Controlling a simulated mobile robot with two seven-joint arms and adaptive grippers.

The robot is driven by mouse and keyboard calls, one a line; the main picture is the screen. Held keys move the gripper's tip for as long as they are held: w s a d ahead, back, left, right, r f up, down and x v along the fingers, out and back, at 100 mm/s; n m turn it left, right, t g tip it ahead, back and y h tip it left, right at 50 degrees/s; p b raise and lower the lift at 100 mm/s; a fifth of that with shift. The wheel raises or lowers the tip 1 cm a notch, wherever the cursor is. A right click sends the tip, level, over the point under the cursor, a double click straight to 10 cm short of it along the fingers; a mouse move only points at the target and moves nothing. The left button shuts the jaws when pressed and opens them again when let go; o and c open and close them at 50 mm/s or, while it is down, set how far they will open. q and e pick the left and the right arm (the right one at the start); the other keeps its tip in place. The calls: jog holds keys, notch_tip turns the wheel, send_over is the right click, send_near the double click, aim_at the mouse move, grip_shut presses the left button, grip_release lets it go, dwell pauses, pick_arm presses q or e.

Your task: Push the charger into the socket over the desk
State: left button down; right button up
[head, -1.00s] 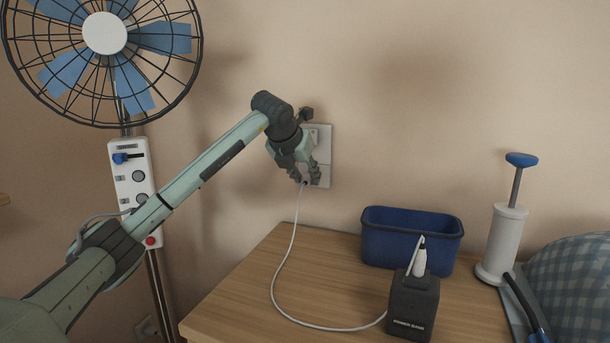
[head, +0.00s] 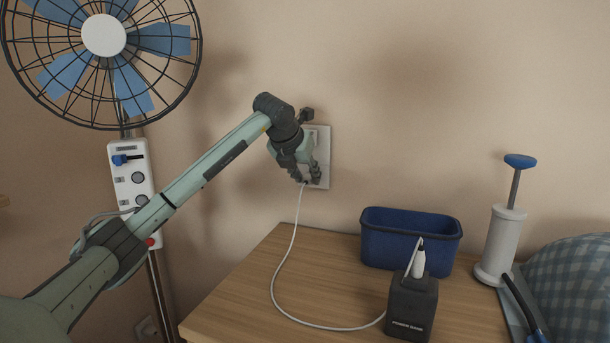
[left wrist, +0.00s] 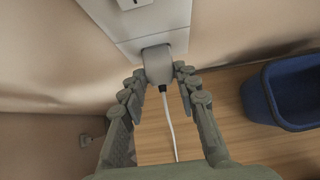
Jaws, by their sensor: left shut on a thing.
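The charger (left wrist: 158,66) is a small grey block with a white cable (head: 282,255) hanging from it. My left gripper (head: 306,178) is shut on it, with one finger at each side, as the left wrist view (left wrist: 160,76) shows. The charger's far end is at the lower outlet of the pale wall socket plate (head: 324,158), which also shows in the left wrist view (left wrist: 122,28). They appear to touch; how deep the charger sits cannot be told. In the head view my fingers hide most of the charger. My right gripper is not in view.
The wooden desk (head: 255,285) below holds a blue bin (head: 410,238), a dark box (head: 411,305) that the cable runs to, and a white pump-like object (head: 501,245) with a blue handle. A caged fan (head: 104,36) stands left. The desk's left part is clear except for the cable.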

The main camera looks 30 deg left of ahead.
pick_arm(q)
jog(key=shift+w, duration=0.15)
jog(key=c, duration=1)
grip_release()
jog(key=shift+c, duration=0.2)
jog(key=shift+s+d+f+b, duration=0.15)
jog(key=shift+s+b, duration=0.3)
jog(key=shift+s, duration=0.25)
jog(key=s+d+b, duration=0.1)
jog(key=s+b, duration=0.2)
jog(key=s, duration=0.4)
jog(key=shift+s+d, duration=0.15)
jog(key=shift+d, duration=0.25)
